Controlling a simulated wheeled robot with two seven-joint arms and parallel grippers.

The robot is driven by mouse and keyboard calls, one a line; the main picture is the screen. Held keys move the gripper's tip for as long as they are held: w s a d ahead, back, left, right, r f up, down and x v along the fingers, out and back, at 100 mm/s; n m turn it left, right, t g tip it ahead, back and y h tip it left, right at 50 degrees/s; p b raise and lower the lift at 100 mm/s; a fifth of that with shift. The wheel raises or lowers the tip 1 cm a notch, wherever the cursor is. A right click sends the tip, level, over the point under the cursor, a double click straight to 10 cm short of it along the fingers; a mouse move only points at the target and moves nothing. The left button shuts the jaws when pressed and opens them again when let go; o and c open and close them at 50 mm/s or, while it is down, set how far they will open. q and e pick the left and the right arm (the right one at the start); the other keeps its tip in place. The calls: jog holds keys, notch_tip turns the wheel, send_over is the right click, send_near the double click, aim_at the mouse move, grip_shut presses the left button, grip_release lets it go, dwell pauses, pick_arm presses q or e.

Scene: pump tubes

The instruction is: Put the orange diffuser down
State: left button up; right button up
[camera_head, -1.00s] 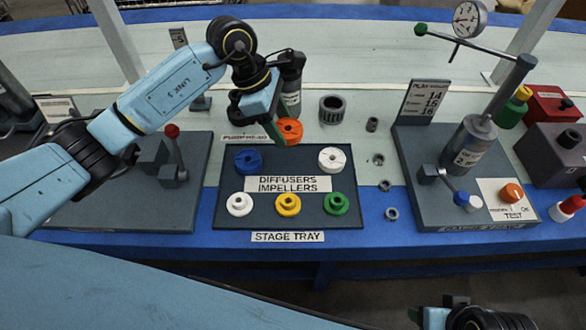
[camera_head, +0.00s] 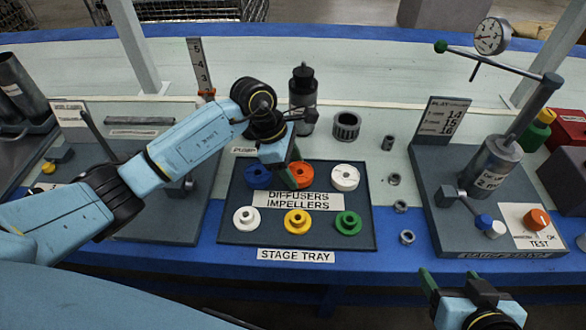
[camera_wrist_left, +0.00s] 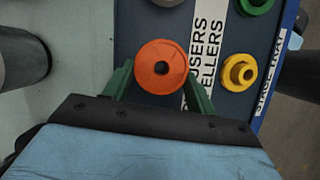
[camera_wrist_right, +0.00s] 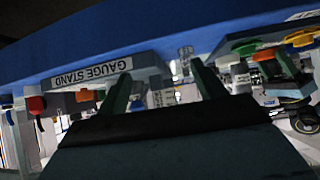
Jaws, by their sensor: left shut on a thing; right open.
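The orange diffuser (camera_head: 299,174) is at the back row of the stage tray, between the blue and white diffusers. My left gripper (camera_head: 289,165) reaches down to it from the back left. In the left wrist view the orange diffuser (camera_wrist_left: 161,67) sits between the two green fingers (camera_wrist_left: 160,85), which are shut on it. I cannot tell whether its underside touches the tray. The stage tray (camera_head: 228,222) is dark and flat with printed labels. My right gripper (camera_head: 455,283) is open and empty at the front right, below the table edge.
The blue diffuser (camera_head: 257,177) and white diffuser (camera_head: 345,177) flank it closely. White (camera_head: 246,219), yellow (camera_head: 297,222) and green (camera_head: 348,222) impellers fill the front row. A dark bottle (camera_head: 303,100) stands behind the tray. The gauge stand (camera_head: 470,215) is at the right.

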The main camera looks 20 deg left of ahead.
pick_arm(q)
jog(key=shift+f, duration=0.1)
pick_arm(e)
jog(key=shift+w+a+r, duration=0.1)
jog(key=shift+w+r, duration=0.05)
jog(key=shift+r, duration=0.05)
jog(key=shift+w, duration=0.1)
pick_arm(q)
jog(key=shift+f, duration=0.1)
jog(key=o, duration=1.2)
pick_arm(e)
jog(key=shift+w+a+r+t, duration=0.15)
jog(key=shift+r+t, duration=0.1)
jog(key=shift+t, duration=0.15)
